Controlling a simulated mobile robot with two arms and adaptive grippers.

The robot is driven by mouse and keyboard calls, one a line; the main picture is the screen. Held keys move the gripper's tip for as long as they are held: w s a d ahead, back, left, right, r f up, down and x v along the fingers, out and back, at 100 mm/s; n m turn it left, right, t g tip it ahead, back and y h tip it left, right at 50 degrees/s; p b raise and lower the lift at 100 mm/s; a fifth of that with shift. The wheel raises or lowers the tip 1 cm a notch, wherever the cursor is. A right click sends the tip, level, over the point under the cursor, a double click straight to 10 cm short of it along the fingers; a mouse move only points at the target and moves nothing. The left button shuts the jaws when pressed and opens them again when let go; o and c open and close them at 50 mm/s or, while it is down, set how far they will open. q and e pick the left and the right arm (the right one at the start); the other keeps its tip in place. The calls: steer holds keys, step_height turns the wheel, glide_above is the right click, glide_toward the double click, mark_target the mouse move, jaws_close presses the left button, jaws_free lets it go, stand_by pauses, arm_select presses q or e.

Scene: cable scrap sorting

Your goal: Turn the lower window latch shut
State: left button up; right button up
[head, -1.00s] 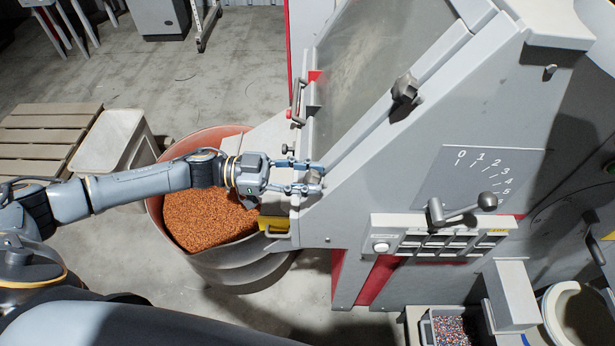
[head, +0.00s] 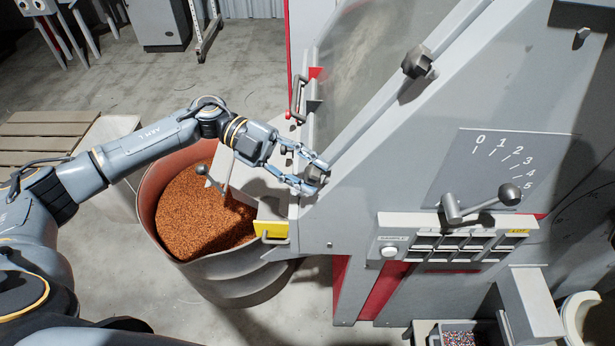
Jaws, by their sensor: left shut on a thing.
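The lower window latch (head: 315,175) is a dark knob at the lower end of the window frame on the grey machine. My left gripper (head: 312,177) is shut on it, with its fingers on either side of the knob. The fingers partly hide the latch, so its exact turn angle is hard to tell. The upper window latch (head: 417,62) is a similar dark knob higher on the slanted frame, with nothing touching it. The sloped window (head: 370,60) lies flat against its frame as far as I can see. My right gripper is not in view.
A drum of copper granules (head: 195,215) stands below my left arm. A lever with a ball knob (head: 510,194) sits by the numbered scale, above a button panel (head: 455,246). A window handle (head: 298,95) stands out at the window's left edge.

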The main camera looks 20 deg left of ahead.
arm_select(q)
steer(key=m+y+b, duration=0.1)
steer(key=m, duration=0.1)
steer(key=m+g+y+b, duration=0.1)
steer(key=m+b, duration=0.1)
steer(key=m, duration=0.1)
steer(key=shift+f+m+y, duration=0.2)
steer(key=shift+m+y, duration=0.1)
steer(key=shift+m+b, duration=0.3)
steer(key=shift+b, duration=0.05)
steer(key=shift+s+y, duration=0.1)
steer(key=shift+y, duration=0.2)
steer(key=o, duration=1.2)
steer(key=shift+a+r, duration=0.1)
steer(key=shift+r, duration=0.05)
steer(key=v, duration=1.1)
steer(key=shift+w+a+r, duration=0.15)
steer(key=shift+w+a, duration=0.1)
steer(key=shift+a, duration=0.1)
